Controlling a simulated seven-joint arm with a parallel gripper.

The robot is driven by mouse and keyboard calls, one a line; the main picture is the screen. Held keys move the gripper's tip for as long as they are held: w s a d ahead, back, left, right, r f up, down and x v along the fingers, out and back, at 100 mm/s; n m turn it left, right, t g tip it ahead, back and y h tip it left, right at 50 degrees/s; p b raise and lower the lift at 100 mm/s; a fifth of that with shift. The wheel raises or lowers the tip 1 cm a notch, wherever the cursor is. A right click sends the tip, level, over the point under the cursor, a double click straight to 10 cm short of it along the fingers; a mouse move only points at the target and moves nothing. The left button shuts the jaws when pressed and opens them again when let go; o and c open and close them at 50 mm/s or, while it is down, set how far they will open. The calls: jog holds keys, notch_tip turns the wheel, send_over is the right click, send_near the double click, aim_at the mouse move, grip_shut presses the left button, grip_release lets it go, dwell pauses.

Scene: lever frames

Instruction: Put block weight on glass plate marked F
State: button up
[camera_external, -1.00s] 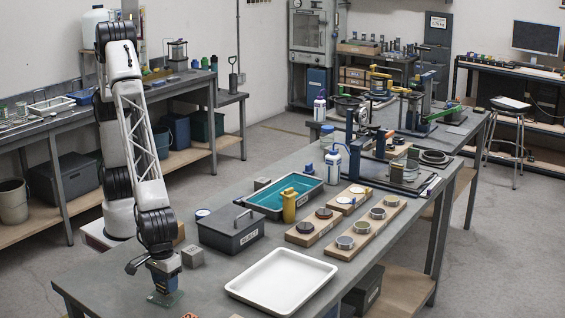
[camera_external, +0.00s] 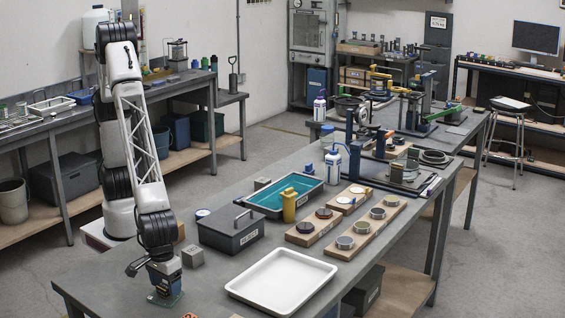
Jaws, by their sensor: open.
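My gripper (camera_external: 166,291) points down at the near left end of the grey table, right over a small greenish glass plate (camera_external: 177,300). It is open, and its fingertips are at or just above the plate; I cannot tell whether they touch it. The gripper covers much of the plate, and no letter F can be read. A grey metal block (camera_external: 193,257) with small markings stands on the table behind and to the right of my gripper, apart from it. Another grey block (camera_external: 262,183) stands farther back, beside the blue-green tray. I cannot tell which is the block weight.
A white tray (camera_external: 281,281) lies to the right. Wooden boards with round weights (camera_external: 345,243), a yellow object (camera_external: 289,205) and a blue-green tray (camera_external: 285,194) are farther back. A small red-blue item (camera_external: 190,316) is at the front edge.

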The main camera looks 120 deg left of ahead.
aim_at(166, 285)
jog(key=shift+r, duration=0.15)
notch_tip(166, 285, up, 12)
dwell(0.6)
dwell(0.3)
jog(key=shift+a, duration=0.1)
jog(key=s+a+r+m+t, duration=0.1)
jog(key=s+a+r+m, duration=0.45)
jog(key=a, duration=0.55)
jog(key=s+a+r+m, duration=0.3)
jog(key=s+a+r, duration=0.3)
jog(key=s+a, duration=0.4)
jog(key=s+a+m, duration=0.5)
jog(key=s+a, duration=0.2)
jog(key=s, duration=0.3)
jog(key=s+a+m+t, duration=0.1)
jog(key=s+a+m, duration=0.3)
jog(key=s+a, duration=0.3)
jog(key=s, duration=0.3)
jog(key=shift+f+m+t, duration=0.25)
jog(key=shift+m+t, duration=0.05)
jog(key=shift+m, duration=0.05)
